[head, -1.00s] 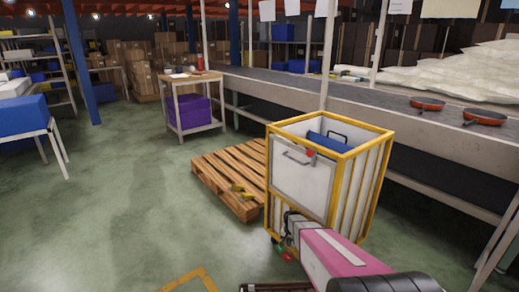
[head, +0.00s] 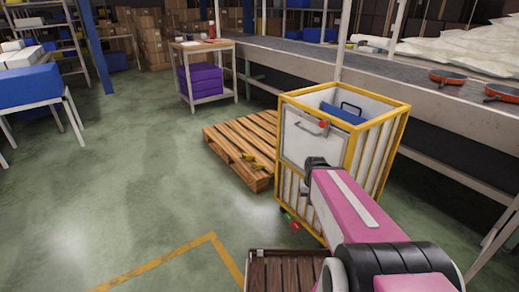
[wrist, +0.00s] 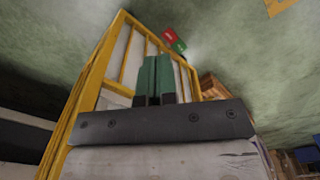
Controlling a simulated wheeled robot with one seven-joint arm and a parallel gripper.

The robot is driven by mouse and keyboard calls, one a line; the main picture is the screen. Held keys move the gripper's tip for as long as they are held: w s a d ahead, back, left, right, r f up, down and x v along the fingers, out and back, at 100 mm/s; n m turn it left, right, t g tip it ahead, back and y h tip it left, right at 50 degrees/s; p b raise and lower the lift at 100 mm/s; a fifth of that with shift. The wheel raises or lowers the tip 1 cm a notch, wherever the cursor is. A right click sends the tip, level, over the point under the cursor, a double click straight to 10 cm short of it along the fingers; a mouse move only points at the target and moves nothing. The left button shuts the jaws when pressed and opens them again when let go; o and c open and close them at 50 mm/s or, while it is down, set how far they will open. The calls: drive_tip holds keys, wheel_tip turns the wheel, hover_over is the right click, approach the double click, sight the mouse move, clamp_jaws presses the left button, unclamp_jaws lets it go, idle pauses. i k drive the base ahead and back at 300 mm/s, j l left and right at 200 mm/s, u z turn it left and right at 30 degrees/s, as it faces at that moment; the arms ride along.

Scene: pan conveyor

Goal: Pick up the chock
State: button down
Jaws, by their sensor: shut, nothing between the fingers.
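In the head view my pink arm reaches toward the front of this cart (head: 296,97), and the fingertips cannot be made out. The gripper is apart from the yellow piece, to its right in the head view.
Red and green parts (head: 290,218) sit low by the cart's near corner; they also show in the wrist view (wrist: 174,40). The cart holds a blue item (head: 341,113). A long conveyor (head: 300,57) with pans runs behind. Green floor (head: 130,180) is open at left.

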sight(257, 167)
drive_tip(key=z, duration=1.2)
drive_tip(key=j+z, duration=0.25)
drive_tip(key=z, duration=0.2)
drive_tip(key=k+j, duration=0.1)
drive_tip(key=j, duration=1.15)
drive_tip(key=k+j, duration=0.15)
drive_tip(key=j, duration=1.1)
drive_tip(key=k+j, duration=0.15)
drive_tip(key=j, duration=0.45)
